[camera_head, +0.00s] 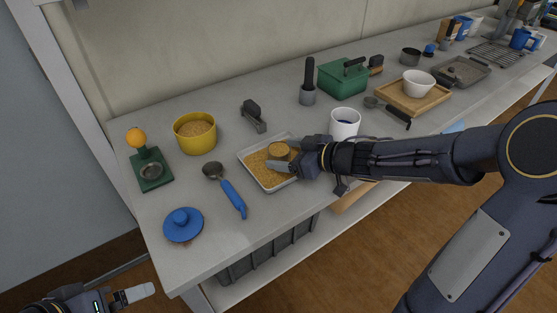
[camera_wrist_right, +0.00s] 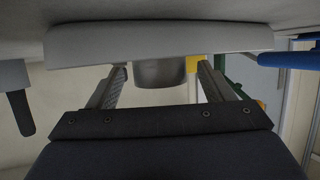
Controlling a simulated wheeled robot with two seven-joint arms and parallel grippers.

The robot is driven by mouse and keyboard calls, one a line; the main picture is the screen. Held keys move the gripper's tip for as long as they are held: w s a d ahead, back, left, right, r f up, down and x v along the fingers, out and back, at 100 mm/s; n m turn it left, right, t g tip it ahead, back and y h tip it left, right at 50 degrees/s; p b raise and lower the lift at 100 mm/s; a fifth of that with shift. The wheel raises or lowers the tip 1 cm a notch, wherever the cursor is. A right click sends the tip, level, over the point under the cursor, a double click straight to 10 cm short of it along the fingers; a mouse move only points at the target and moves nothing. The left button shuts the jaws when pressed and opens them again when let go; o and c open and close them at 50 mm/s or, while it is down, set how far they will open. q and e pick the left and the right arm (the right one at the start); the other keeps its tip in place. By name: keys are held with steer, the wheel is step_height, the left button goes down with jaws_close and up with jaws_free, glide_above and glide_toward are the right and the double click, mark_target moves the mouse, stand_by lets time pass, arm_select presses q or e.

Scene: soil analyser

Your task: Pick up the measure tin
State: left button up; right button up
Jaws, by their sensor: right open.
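The measure tin (camera_head: 279,149) is a small round tin with a tan, grainy top. It stands in the shallow pale tray (camera_head: 248,167) of tan soil in the head view. My right gripper (camera_head: 283,157) reaches in from the right, low over the tray, at the tin. In the right wrist view, the tin's grey side (camera_wrist_right: 160,73) shows between the two spread fingers (camera_wrist_right: 160,85), with gaps on both sides. The tray's wall (camera_wrist_right: 160,38) crosses the top of that view. My left gripper (camera_head: 138,293) is at the bottom left, off the counter, only partly shown.
A white cup (camera_head: 344,122) stands close behind my right wrist. A blue-handled scoop (camera_head: 231,195) lies left of the tray. A yellow pot (camera_head: 195,140), a dark clip-like object (camera_head: 253,117) and a blue lid (camera_head: 183,224) are nearby.

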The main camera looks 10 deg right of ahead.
steer(key=shift+c, duration=0.4)
steer(key=c, duration=1.2)
steer(key=shift+r, duration=0.1)
